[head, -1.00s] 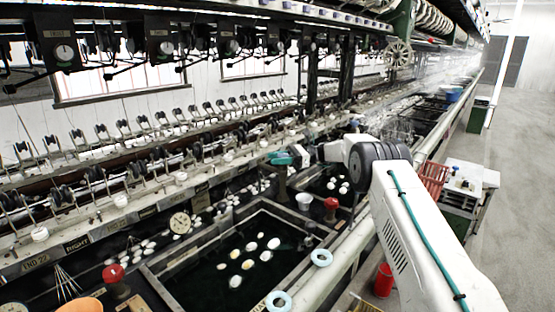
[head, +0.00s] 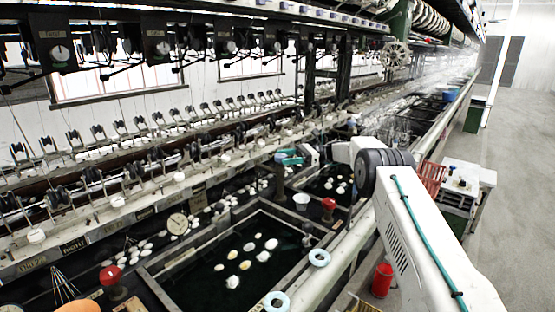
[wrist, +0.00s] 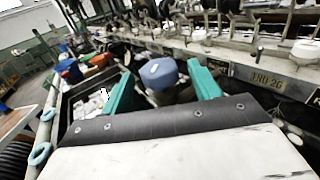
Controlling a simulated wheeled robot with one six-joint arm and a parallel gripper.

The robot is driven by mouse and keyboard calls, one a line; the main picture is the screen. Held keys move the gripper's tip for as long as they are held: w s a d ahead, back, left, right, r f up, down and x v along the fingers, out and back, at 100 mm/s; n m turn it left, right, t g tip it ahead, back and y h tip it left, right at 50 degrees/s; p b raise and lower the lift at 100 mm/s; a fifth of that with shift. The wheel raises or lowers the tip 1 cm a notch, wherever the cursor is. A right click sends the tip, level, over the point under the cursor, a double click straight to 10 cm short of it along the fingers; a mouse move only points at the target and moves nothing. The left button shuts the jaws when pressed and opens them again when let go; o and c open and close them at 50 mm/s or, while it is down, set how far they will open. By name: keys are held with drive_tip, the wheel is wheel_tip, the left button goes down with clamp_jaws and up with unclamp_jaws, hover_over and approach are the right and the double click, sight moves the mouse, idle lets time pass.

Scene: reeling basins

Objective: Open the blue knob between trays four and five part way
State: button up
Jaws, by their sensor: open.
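A blue knob (wrist: 158,73) with a rounded top stands in the middle of the wrist view. My gripper (wrist: 163,84) is open, with one teal finger on each side of the knob and a gap showing beside it. I cannot tell whether a finger touches it. In the head view my gripper (head: 290,157) is over the far basins, above a dark post (head: 279,182); the knob is not clear there. A near tray (head: 205,290) holds dark water and several pale cocoons.
Red knobs stand near the trays, one at the near left (head: 110,275) and one right of centre (head: 328,205). Pale blue rings (head: 320,257) sit along the front rail.

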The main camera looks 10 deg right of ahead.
drive_tip(key=shift+d, duration=1.65)
idle(0.9)
